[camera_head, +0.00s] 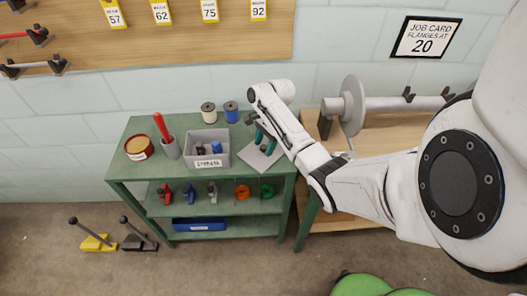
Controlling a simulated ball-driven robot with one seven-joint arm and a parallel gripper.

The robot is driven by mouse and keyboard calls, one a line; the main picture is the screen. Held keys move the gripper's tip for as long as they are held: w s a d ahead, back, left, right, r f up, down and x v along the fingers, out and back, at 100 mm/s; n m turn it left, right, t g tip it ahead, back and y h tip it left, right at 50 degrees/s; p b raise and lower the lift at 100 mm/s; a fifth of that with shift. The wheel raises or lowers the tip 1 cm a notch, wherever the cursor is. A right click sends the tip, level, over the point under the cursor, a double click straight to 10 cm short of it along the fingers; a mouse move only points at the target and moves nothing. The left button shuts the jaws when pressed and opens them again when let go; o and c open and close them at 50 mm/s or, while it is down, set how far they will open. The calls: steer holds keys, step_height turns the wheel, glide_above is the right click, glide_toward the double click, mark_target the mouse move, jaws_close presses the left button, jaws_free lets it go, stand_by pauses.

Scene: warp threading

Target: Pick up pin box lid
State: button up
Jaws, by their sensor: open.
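My gripper (265,142) is at the right end of the green bench top, its teal fingers apart and pointing down. It is over a flat grey square piece (251,158), and I cannot tell whether the fingers touch it. A round red tin (139,148) with a brown top and a white label sits at the left end of the bench. The label is too small to read. I cannot tell for sure which piece is the pin box lid. My arm hides part of the bench's right end.
A grey bin (222,159) with spools stands mid-bench. A cup with a red handle (161,127) stands left of it, and white (208,113) and blue (231,112) spools behind. Lower green shelves (225,208) hold small coloured items. A wooden bench (375,136) with a roller is right.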

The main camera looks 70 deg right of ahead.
jaws_close()
stand_by(0.4)
steer(key=shift+r, duration=0.15)
